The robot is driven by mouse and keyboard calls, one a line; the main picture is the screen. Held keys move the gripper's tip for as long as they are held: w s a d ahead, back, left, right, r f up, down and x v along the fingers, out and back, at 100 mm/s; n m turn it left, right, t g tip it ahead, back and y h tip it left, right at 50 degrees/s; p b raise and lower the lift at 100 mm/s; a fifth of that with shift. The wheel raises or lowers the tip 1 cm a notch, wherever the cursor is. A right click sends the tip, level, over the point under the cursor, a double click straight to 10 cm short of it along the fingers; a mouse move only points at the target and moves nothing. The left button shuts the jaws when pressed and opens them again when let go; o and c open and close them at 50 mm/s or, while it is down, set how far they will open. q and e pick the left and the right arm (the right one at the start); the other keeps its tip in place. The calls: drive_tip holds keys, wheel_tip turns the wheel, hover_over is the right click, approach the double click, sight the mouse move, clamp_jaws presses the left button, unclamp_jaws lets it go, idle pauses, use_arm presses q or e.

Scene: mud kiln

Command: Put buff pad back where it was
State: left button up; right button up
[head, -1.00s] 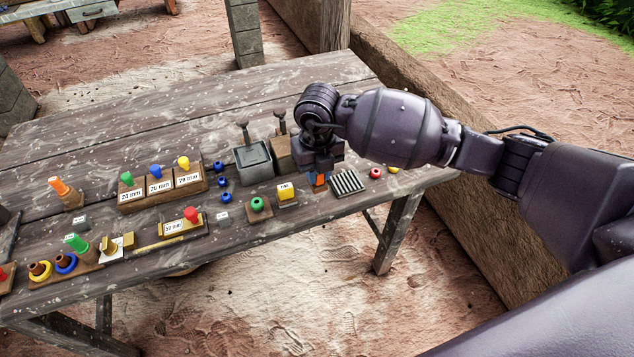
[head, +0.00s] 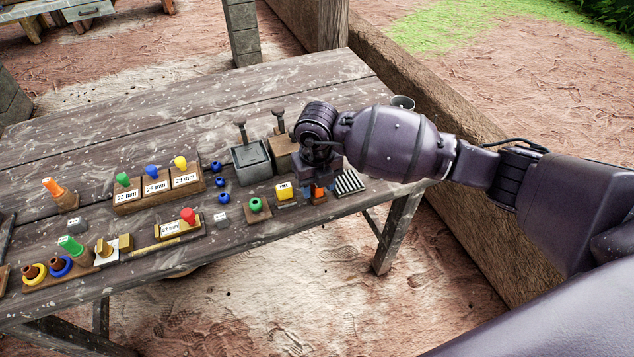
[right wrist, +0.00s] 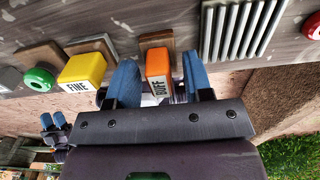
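The buff pad is an orange block marked BUFF (right wrist: 158,66); in the head view it shows as a small orange patch (head: 319,191) under my right gripper. A brown wooden base (right wrist: 156,40) shows right behind it; I cannot tell whether the pad is fully seated. My right gripper (right wrist: 160,78) is open, its blue fingers on either side of the pad, with a clear gap on one side and a narrow one on the other. My left gripper (right wrist: 53,121) is small in the right wrist view's background, its blue fingertips apart and empty.
The yellow FINE pad (head: 285,192) stands to the left on its base, beside a green ring (head: 256,205). A ridged rack (head: 349,183) is close on the right.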

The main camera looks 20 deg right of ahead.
drive_tip(key=shift+r, duration=0.1)
wheel_tip(320, 180, up, 12)
drive_tip(key=p, duration=0.2)
idle(0.3)
drive_tip(key=shift+s, duration=0.1)
